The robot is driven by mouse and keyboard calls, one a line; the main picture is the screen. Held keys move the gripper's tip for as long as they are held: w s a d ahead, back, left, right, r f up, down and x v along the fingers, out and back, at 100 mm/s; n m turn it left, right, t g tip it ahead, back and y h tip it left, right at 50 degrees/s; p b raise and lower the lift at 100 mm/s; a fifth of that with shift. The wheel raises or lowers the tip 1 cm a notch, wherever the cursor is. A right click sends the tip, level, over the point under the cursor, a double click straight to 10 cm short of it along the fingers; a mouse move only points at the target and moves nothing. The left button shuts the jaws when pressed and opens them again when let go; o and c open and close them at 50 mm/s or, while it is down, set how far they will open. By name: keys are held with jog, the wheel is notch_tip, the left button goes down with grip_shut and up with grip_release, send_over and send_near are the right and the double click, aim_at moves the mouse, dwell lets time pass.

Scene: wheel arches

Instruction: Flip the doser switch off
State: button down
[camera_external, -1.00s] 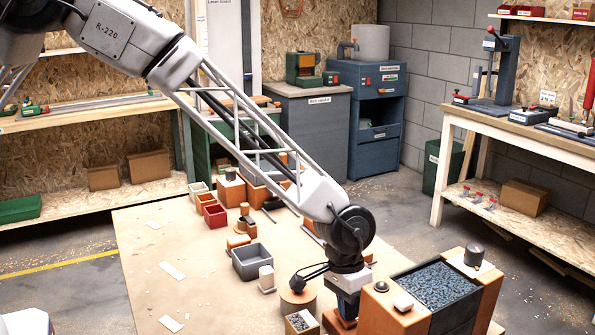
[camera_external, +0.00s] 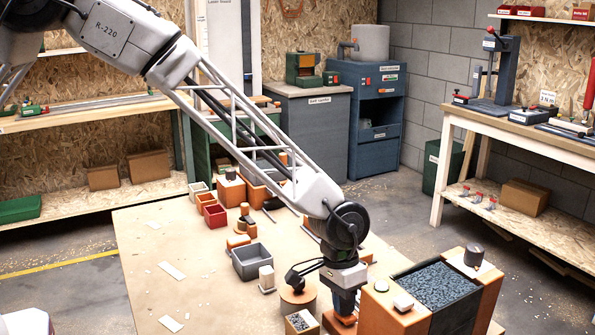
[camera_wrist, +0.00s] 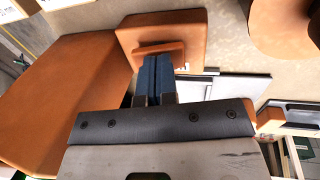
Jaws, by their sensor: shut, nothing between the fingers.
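The likely doser switch is a small orange block with a raised orange bar; it shows at the top of the wrist view (camera_wrist: 192,35). The bar (camera_wrist: 175,50) lies just ahead of my fingertips. A small white label with dark marks is at the block's lower edge, partly hidden by my fingers. My gripper (camera_wrist: 155,62) is shut and empty, its blue fingers together at the bar; I cannot tell whether they touch it. In the external view my gripper (camera_external: 344,312) points down over an orange block (camera_external: 338,325) beside the orange-sided bin.
The orange-sided bin of grey granules (camera_external: 440,284) stands close on the right, with a white knob (camera_external: 403,302) and a dark cylinder (camera_external: 474,255) on top. A round orange canister (camera_external: 298,300) and a small open box (camera_external: 302,322) are close left. The table's left part is mostly clear.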

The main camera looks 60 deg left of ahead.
jog(key=shift+r, duration=0.15)
jog(key=v, duration=1.3)
jog(key=shift+r, duration=0.35)
jog(key=shift+w+d+r, duration=0.1)
jog(key=shift+d+r, duration=0.1)
jog(key=shift+d, duration=0.35)
jog(key=shift+f, duration=0.15)
jog(key=x, duration=1.3)
jog(key=shift+d+f, duration=0.1)
jog(key=shift+f, duration=0.25)
